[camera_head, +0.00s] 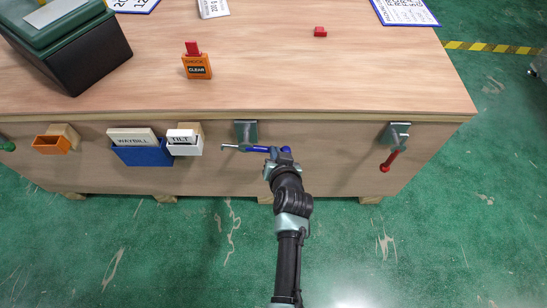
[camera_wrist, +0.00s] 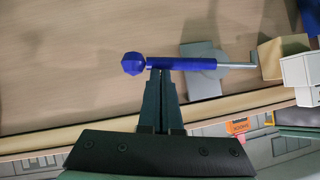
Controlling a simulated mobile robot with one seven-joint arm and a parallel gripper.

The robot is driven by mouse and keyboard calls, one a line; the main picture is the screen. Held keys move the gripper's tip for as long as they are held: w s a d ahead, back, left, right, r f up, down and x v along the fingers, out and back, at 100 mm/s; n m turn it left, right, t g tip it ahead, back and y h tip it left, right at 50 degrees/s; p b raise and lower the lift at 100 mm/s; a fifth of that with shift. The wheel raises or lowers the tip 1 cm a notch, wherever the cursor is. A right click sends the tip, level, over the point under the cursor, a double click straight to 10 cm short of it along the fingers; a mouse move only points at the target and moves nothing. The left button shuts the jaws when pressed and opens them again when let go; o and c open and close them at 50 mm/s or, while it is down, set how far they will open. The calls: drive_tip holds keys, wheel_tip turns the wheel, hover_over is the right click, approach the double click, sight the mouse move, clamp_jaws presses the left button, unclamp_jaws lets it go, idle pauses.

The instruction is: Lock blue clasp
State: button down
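The blue clasp has a grey-green plate (camera_head: 246,132) on the front face of the wooden crate. Its blue lever (camera_head: 262,149) lies roughly level across the plate, with the metal hook end out to the left. In the wrist view the lever (camera_wrist: 190,64) is also level, with its blue ball end (camera_wrist: 134,63) at the left and the metal rod reaching right past the plate (camera_wrist: 202,80). My gripper (camera_wrist: 161,72) has its fingers together, tips right at the lever's underside near the ball. Nothing shows between the fingers; contact is unclear. The head view shows my gripper (camera_head: 276,153) by the lever's ball end.
The red clasp (camera_head: 394,138) is at the right with its red lever hanging down. A blue waybill holder (camera_head: 142,153), a white tilt holder (camera_head: 185,148) and an orange holder (camera_head: 52,144) are left on the crate (camera_head: 330,170).

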drive_tip(key=a+f+m+t+y+b, duration=0.3)
drive_tip(key=a+f+m+y+b, duration=0.2)
drive_tip(key=b, duration=1.7)
wheel_tip(320, 180, down, 4)
drive_tip(key=m+y, duration=0.2)
drive_tip(key=m, duration=0.1)
drive_tip(key=shift+m+y+b, duration=0.3)
drive_tip(key=shift+m+y, duration=0.1)
drive_tip(key=shift+a, duration=0.1)
drive_tip(key=shift+f, duration=0.1)
